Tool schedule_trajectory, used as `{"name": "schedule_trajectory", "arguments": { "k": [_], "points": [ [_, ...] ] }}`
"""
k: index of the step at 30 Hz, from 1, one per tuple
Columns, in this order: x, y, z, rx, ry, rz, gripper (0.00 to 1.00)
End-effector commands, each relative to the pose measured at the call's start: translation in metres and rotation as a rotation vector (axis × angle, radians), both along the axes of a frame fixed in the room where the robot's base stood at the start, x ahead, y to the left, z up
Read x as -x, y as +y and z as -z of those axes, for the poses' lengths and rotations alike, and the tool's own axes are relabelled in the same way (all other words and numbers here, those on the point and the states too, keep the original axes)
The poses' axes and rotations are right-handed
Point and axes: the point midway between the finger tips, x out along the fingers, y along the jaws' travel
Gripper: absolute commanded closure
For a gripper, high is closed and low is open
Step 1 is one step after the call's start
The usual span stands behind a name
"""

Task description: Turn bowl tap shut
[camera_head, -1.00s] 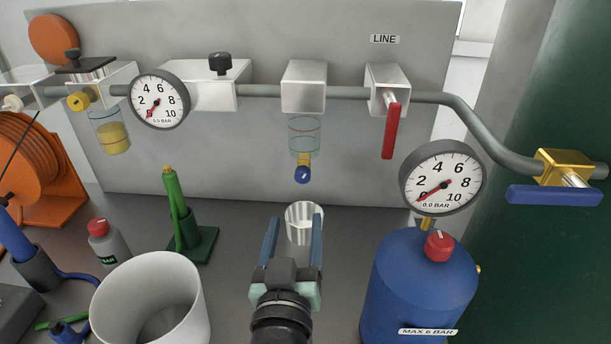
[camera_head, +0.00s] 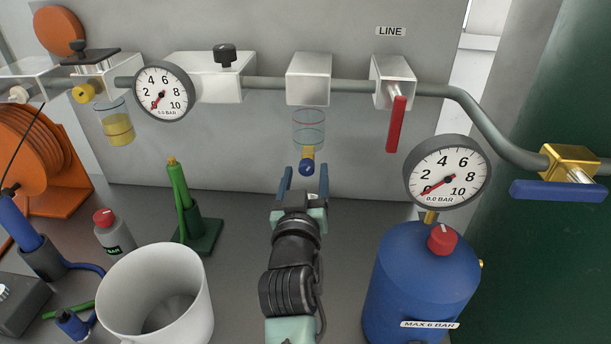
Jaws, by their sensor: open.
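The bowl tap (camera_head: 306,168) is a small round blue knob on a brass stem under a clear bowl (camera_head: 308,130). The bowl hangs below a white block on the pipe and looks empty. My gripper (camera_head: 304,184) is open and points away from me towards the tap. In the picture its two blue fingers stand left and right of the knob, a little lower. I see no contact, and I cannot tell the remaining depth between the fingertips and the knob.
A red lever (camera_head: 396,125) hangs to the right under the LINE label. A blue tank (camera_head: 418,285) with a gauge (camera_head: 447,178) stands right of my arm. A white bucket (camera_head: 158,296) and a green stand (camera_head: 190,215) are at left. A second bowl (camera_head: 118,128) holds yellow liquid.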

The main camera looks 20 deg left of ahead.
Motion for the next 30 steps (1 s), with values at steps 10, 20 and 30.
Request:
{"name": "schedule_trajectory", "arguments": {
  "k": [10, 20, 30],
  "points": [
    [0.0003, -0.0001, 0.0001, 0.000, 0.000, 0.000, 0.71],
    [0.0004, 0.0000, 0.0002, 0.001, 0.001, 0.000, 1.00],
    [0.0003, -0.0002, -0.0009, 0.097, -0.026, 0.000, 1.00]
  ]
}}
